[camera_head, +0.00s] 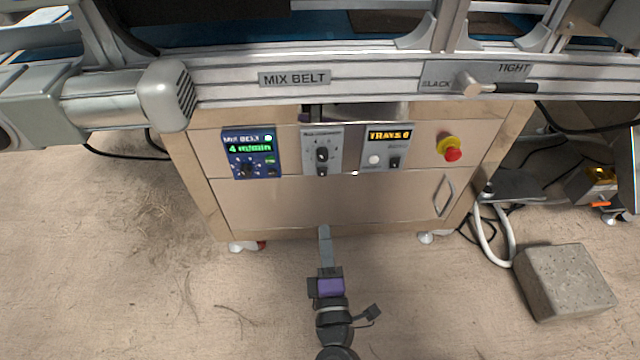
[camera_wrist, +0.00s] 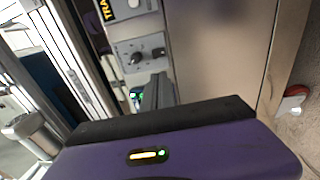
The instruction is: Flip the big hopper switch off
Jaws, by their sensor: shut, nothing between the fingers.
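The grey control panel (camera_head: 309,135) in the middle of the cabinet front has a dark round knob (camera_head: 322,154) and a small black rocker switch (camera_head: 322,170) below it. Its label is too small to read, so I cannot tell whether this is the big hopper switch. The panel also shows in the wrist view (camera_wrist: 122,48), with two dark controls. My gripper (camera_head: 324,231) is shut and empty, low in front of the cabinet and below the panel, apart from the switch. Its fingers (camera_wrist: 158,88) point toward the panel in the wrist view.
A blue mix belt panel (camera_head: 235,140) is left of the grey panel; a tray counter panel (camera_head: 376,140) and red emergency stop (camera_head: 453,154) are right. The mix belt rail (camera_head: 370,78) overhangs above. A stone block (camera_head: 565,282) lies right. Floor left is clear.

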